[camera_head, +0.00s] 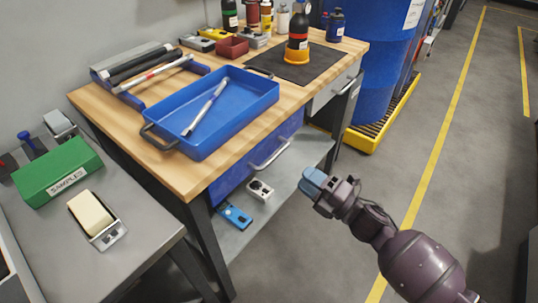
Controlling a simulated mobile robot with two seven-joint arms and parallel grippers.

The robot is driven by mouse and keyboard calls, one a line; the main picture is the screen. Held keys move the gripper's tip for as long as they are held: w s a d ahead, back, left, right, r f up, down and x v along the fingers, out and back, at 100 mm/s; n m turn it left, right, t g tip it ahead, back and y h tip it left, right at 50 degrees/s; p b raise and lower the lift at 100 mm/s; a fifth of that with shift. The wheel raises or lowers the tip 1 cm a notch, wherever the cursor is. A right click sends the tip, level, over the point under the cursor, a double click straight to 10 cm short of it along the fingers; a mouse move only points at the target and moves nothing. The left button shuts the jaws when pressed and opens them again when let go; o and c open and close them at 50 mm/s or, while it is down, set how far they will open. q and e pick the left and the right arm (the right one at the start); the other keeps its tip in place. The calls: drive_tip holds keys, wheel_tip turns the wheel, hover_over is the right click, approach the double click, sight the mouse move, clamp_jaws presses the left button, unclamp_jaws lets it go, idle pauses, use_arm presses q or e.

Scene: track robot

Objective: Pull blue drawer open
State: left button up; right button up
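The blue drawer (232,178) sits under the front edge of the wooden workbench (188,181). Its front looks about flush with the bench, so it appears closed. A pale bar handle (270,154) runs along the drawer front. My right gripper (312,182), with blue fingertips, is to the right of the handle and apart from it, in front of the bench. Its fingertips look close together, but I cannot tell whether they are open or shut. My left gripper is not in view.
A grey drawer (331,91) is farther right. A lower shelf (275,205) holds small devices. A grey side table (62,225) stands at left. The floor at right is clear.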

sight(275, 154)
drive_tip(key=b+x, duration=0.1)
drive_tip(key=x, duration=0.9)
drive_tip(key=shift+w+a, duration=0.15)
drive_tip(key=shift+c, duration=0.5)
clamp_jaws()
